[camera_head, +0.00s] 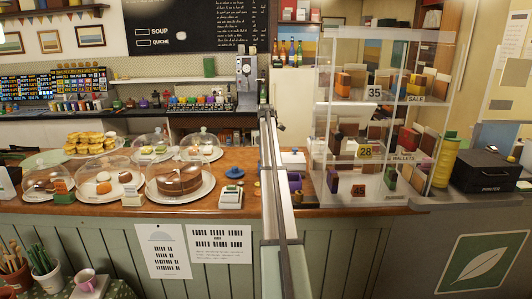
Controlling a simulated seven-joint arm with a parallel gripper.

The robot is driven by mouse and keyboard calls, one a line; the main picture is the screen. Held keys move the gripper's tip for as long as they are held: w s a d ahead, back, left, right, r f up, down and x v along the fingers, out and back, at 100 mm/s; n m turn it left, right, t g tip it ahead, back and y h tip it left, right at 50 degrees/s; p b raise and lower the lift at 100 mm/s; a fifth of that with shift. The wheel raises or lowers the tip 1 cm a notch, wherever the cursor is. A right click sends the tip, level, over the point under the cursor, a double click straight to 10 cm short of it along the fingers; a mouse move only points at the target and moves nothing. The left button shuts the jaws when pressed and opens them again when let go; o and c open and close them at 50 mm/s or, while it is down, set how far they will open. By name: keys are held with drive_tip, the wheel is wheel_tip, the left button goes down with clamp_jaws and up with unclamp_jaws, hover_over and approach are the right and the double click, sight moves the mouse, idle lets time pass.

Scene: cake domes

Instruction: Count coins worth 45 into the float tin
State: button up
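No float tin can be made out for certain. A dark box (485,170) stands at the far right of the counter, and I cannot tell if it is the tin. No coins can be told clearly; small yellowish spots lie on the counter near the blue knobbed lid (232,173), too small to identify. My gripper is not in view.
Several glass-domed cake plates (180,181) fill the left counter (232,207). A metal-framed divider (277,185) runs between them and the clear shelved case (335,125) of wallets. A yellow cylinder (445,162) stands beside the case. A pink mug (86,279) sits at lower left.

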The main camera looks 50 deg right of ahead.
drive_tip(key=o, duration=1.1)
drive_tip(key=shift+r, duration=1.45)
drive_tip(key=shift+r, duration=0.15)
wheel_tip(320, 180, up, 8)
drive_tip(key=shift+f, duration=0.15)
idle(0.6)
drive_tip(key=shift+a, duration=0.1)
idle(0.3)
